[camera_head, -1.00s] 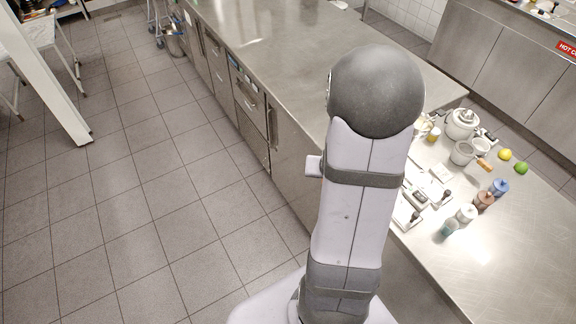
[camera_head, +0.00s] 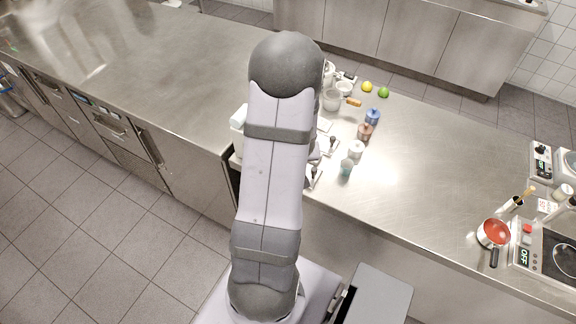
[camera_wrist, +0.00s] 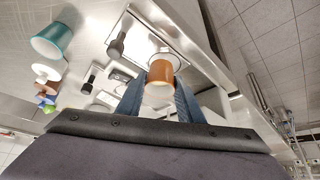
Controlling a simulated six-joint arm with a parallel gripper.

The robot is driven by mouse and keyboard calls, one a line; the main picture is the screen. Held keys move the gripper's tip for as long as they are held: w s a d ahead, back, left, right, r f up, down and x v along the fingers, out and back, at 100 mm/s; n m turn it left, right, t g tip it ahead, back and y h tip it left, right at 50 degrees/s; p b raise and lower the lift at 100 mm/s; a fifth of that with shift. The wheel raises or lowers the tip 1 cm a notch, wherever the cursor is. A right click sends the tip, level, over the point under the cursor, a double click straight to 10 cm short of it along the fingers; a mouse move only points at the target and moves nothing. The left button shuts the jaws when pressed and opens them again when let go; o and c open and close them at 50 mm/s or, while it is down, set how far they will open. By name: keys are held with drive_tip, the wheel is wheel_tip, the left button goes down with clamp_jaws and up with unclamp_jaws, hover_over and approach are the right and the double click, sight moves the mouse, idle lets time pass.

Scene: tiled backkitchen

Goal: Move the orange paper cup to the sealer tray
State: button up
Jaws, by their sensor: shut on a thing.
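The orange paper cup (camera_wrist: 160,72) is in the wrist view, between the two blue-grey fingers of my gripper (camera_wrist: 160,92). My gripper is shut on the cup, whose pale end faces the camera. Just beyond the cup lies a pale flat tray-like piece (camera_wrist: 148,42) with a metal edge and black-knobbed handles nearby. I cannot tell for sure whether it is the sealer tray. In the head view my arm hides the gripper, the cup and part of these trays.
A lemon (camera_head: 367,87) and lime (camera_head: 384,92) lie behind. A red-filled pan (camera_head: 493,233) is far right. The counter between is clear.

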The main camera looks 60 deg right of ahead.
drive_tip(key=shift+w+d+r, duration=0.4)
drive_tip(key=shift+w+d, duration=0.1)
drive_tip(key=shift+d, duration=0.05)
drive_tip(key=shift+w+d+r, duration=0.2)
drive_tip(key=shift+w, duration=0.15)
drive_tip(key=shift+w+m, duration=0.15)
drive_tip(key=shift+m, duration=0.15)
drive_tip(key=shift+f+b, duration=1.75)
drive_tip(key=shift+f, duration=0.2)
drive_tip(key=o, duration=1.2)
